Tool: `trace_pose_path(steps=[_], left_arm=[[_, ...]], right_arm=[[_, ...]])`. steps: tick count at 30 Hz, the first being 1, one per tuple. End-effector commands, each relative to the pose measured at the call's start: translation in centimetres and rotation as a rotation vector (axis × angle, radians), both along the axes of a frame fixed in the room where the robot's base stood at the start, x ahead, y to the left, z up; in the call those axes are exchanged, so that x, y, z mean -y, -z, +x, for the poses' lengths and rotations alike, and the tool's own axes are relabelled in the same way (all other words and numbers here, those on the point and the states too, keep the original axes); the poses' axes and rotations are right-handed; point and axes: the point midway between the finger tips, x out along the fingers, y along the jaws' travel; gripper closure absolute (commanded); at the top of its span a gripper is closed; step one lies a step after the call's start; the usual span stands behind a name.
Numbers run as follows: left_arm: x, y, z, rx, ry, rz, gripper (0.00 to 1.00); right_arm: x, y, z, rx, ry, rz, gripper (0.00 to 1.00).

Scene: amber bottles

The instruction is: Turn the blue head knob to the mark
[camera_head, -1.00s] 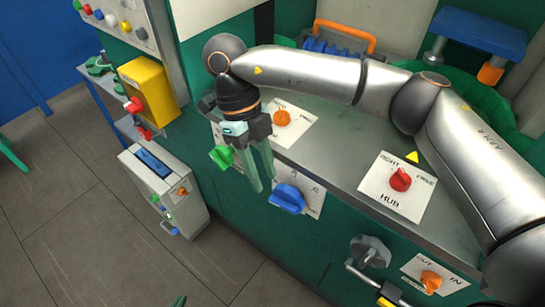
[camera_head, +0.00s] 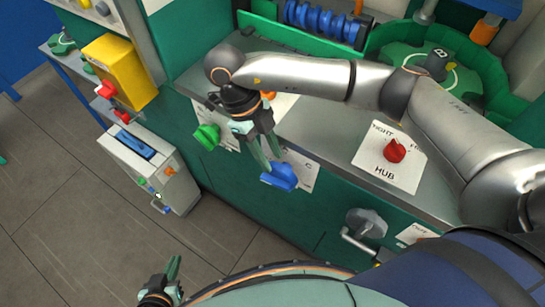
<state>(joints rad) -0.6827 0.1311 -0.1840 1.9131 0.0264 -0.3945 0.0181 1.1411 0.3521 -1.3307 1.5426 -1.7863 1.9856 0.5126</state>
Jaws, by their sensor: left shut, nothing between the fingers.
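The blue knob (camera_head: 279,177) sits on the green front panel, over a white card (camera_head: 306,176) with a letter C showing. Part of the card is hidden, and I cannot make out a mark on it. My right gripper (camera_head: 274,160) reaches in from the right, pointing down. Its two fingers are apart, with the tips just above the blue knob; I cannot tell if they touch it. My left gripper (camera_head: 173,270) is at the bottom left, over the floor, shut and empty, far from the knob.
A green knob (camera_head: 207,136) sits left of the blue one. A red knob (camera_head: 394,150) on a HUB card stands on the counter. A grey crank (camera_head: 366,222) juts out at lower right. A yellow box (camera_head: 118,70) and a grey cabinet (camera_head: 155,170) stand left.

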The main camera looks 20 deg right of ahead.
Motion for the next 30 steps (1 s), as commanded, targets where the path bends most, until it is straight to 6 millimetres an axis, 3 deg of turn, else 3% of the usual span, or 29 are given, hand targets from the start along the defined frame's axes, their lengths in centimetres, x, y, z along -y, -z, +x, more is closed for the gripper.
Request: trace_pose_path(steps=[6, 16, 26, 30], left_arm=[[0.0, -0.6, 0.2, 0.003, 0.001, 0.000, 1.00], [0.0, -0.6, 0.3, 0.005, 0.000, 0.000, 1.00], [0.0, -0.6, 0.3, 0.006, 0.000, 0.000, 1.00], [0.0, -0.6, 0.3, 0.006, 0.000, 0.000, 1.00]], right_arm=[[0.5, 1.8, -0.6, 0.001, -0.001, 0.001, 0.61], [0.5, 2.1, -0.7, 0.001, -0.001, 0.002, 0.62], [0.5, 2.0, -0.6, 0.001, -0.001, 0.002, 0.99], [0.5, 2.0, -0.6, 0.001, -0.001, 0.002, 1.00]])
